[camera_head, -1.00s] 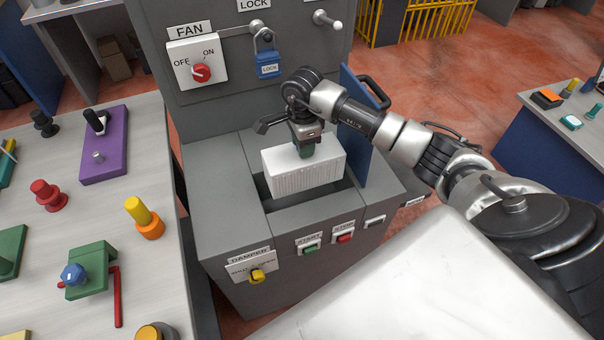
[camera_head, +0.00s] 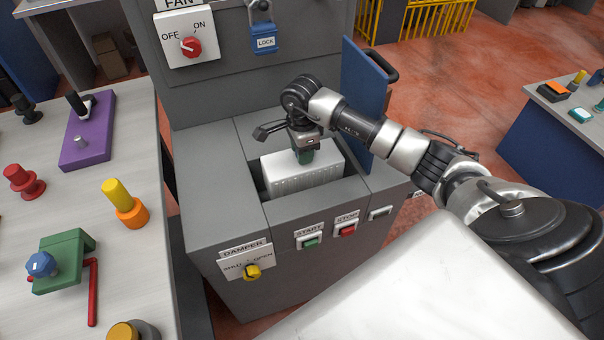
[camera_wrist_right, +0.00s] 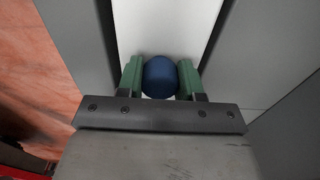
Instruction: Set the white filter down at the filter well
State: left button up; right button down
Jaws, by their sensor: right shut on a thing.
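The white filter (camera_head: 300,172) is a pleated white block, level, partly down inside the filter well (camera_head: 318,197), a rectangular opening in the grey machine. Its lower part is hidden by the well's front edge. My right gripper (camera_head: 304,157) is above the filter, pointing down, shut on its blue knob. In the right wrist view the green fingers of the gripper (camera_wrist_right: 160,78) stand on both sides of the blue knob (camera_wrist_right: 160,77), with the filter's white top (camera_wrist_right: 165,28) beyond. I cannot tell whether the filter touches the well floor. My left gripper is not in view.
A blue door (camera_head: 366,95) stands open at the well's right side, close to my right arm. The fan switch panel (camera_head: 190,38) and blue lock (camera_head: 264,42) are behind. The damper (camera_head: 252,271) and start button (camera_head: 310,241) are in front. A cluttered table (camera_head: 90,220) is at left.

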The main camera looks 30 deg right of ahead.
notch_tip(320, 180, down, 4)
jog(key=shift+f+b, duration=0.25)
jog(key=shift+b, duration=0.8)
notch_tip(320, 180, down, 3)
jog(key=shift+f+b, duration=0.15)
jog(key=shift+b, duration=0.95)
jog(key=c, duration=1.2)
grip_release()
jog(key=shift+f, duration=0.1)
jog(key=o, duration=0.5)
